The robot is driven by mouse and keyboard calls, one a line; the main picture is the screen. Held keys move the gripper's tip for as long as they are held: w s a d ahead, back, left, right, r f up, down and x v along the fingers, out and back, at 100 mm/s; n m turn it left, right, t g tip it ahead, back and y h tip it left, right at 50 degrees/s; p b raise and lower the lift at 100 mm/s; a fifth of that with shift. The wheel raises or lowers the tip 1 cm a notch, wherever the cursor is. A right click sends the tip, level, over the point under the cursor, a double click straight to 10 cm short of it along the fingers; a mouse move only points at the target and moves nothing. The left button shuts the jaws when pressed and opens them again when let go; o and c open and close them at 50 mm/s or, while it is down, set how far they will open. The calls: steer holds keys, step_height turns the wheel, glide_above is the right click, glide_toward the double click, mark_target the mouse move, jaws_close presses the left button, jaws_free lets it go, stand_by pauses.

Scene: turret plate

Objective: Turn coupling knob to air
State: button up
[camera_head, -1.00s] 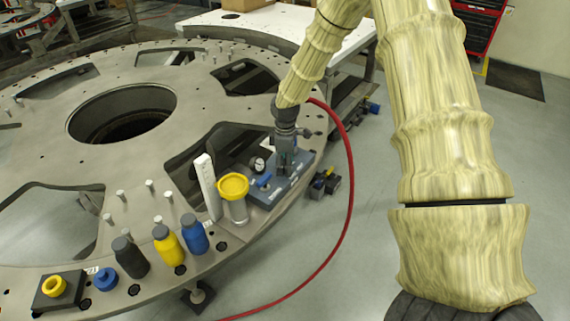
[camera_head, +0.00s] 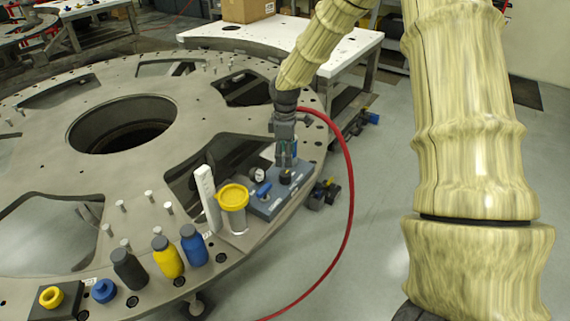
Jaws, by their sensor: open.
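A grey control panel (camera_head: 268,206) lies on the near right rim of the large round plate. A dark knob (camera_head: 285,177) stands on its right part, just under my gripper. A blue lever (camera_head: 263,189) sits on the panel left of it, and a small round gauge (camera_head: 260,175) stands behind the lever. My gripper (camera_head: 287,163) points down over the dark knob with its fingers open. I cannot tell whether the fingertips touch the knob. The panel's labels are too small to read.
A yellow-topped clear cup (camera_head: 233,207) and a white upright block (camera_head: 208,197) stand left of the panel. Black, yellow (camera_head: 167,257) and blue bottles line the rim. A red hose (camera_head: 349,190) loops to the right. Large openings cut the plate (camera_head: 62,180).

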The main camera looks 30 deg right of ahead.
steer(key=shift+r, duration=1.4)
